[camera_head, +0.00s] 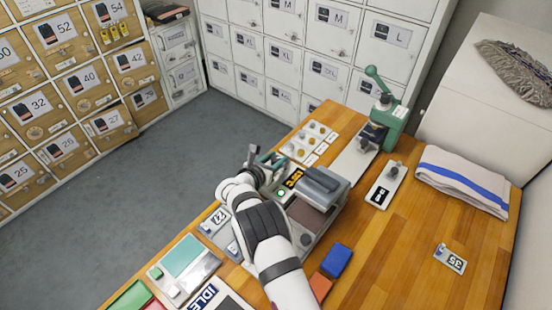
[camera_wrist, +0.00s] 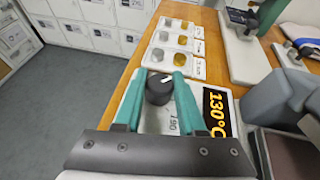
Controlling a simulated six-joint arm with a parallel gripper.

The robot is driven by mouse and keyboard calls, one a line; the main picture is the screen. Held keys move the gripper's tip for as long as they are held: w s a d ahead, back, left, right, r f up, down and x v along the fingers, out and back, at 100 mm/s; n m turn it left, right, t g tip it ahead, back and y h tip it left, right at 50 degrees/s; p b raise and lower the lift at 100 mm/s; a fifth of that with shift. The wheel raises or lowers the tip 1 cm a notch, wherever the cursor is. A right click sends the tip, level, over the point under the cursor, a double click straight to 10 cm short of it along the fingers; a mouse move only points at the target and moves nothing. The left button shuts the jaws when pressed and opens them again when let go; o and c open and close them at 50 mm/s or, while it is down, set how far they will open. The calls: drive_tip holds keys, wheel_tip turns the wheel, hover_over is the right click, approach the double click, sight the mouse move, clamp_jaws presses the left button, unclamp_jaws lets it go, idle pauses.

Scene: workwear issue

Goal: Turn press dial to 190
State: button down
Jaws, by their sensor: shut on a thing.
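The press dial (camera_wrist: 159,91) is a dark round knob with a light mark on its top, in the wrist view. My gripper (camera_wrist: 160,76) has its two teal fingers shut on the sides of the dial. A printed label that seems to read 190 (camera_wrist: 174,124) lies on the pale panel close to the dial. The display (camera_wrist: 216,111) shows 130°C in orange digits. In the head view my gripper (camera_head: 266,163) is at the far left end of the grey press (camera_head: 322,186), and the dial is hidden there.
Cards with silver and gold round pieces (camera_head: 309,140) lie beyond the dial. A green hand press (camera_head: 388,118) stands at the back. A folded cloth with a blue stripe (camera_head: 463,180) lies at the right. A blue block (camera_head: 337,259) and a number tag (camera_head: 450,259) lie nearer.

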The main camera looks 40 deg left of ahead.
drive_tip(key=shift+w+a+r+m+h, duration=0.1)
drive_tip(key=shift+w+m+h, duration=0.05)
drive_tip(key=shift+m+h, duration=1.45)
drive_tip(key=shift+h, duration=0.2)
drive_tip(key=c, duration=0.5)
unclamp_jaws()
